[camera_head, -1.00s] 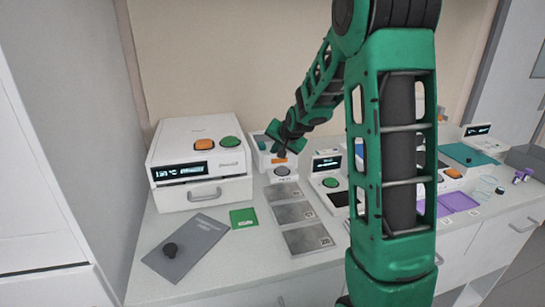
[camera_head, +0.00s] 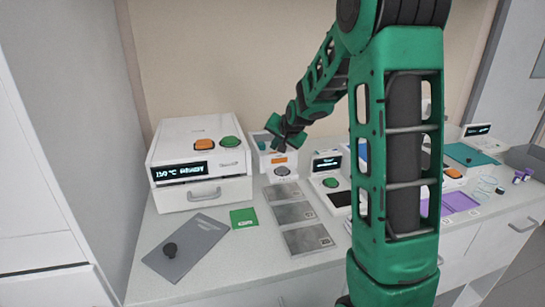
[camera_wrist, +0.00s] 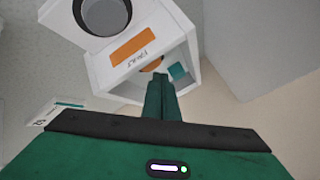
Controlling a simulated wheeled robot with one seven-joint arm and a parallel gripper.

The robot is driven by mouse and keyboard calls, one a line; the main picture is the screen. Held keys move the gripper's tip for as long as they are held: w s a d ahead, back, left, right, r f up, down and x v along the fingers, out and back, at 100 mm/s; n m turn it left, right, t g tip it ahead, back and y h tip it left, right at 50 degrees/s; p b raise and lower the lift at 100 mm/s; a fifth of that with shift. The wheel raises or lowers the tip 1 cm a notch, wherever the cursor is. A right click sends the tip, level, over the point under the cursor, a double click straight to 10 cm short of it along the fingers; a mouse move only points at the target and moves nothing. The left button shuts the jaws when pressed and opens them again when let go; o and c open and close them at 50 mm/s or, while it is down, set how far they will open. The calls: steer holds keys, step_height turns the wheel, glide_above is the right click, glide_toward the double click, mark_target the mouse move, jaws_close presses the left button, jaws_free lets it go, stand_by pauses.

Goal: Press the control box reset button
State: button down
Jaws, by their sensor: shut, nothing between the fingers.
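The control box (camera_head: 264,160) is a small white box at the back of the bench. It has an orange label (camera_head: 279,161), which reads like FAULT in the wrist view (camera_wrist: 134,47). A grey round button (camera_head: 282,170) sits on its low front part; it also shows in the wrist view (camera_wrist: 106,14). Behind the label is an open recess holding a teal block (camera_wrist: 178,71) and a rounded orange part (camera_wrist: 152,65), partly hidden by my fingers. My gripper (camera_wrist: 161,76) is shut and empty, its tips over the recess opening. I cannot tell whether they touch anything.
A white oven-like box (camera_head: 200,165) with orange and green buttons stands left. Grey plates (camera_head: 294,212) and a green card (camera_head: 243,217) lie in front. A small device with a green button (camera_head: 331,182) stands right of the control box. My arm hides part of the bench.

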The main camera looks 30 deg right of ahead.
steer(key=shift+r, duration=2.55)
steer(key=s+a+f+n+g, duration=0.1)
steer(key=s+a+f+g, duration=0.1)
steer(key=s, duration=1.3)
steer(key=s+a+f+n+g+y, duration=0.1)
steer(key=s+a+f+n+g, duration=0.1)
steer(key=s, duration=1.3)
steer(key=s+a+f+n+g, duration=0.1)
steer(key=s+g, duration=0.4)
steer(key=s, duration=1)
steer(key=a+f, duration=0.1)
steer(key=a, duration=0.1)
steer(key=shift+s+a+n+y, duration=0.15)
steer(key=shift+a+n+y, duration=0.15)
steer(key=shift+a+y, duration=0.1)
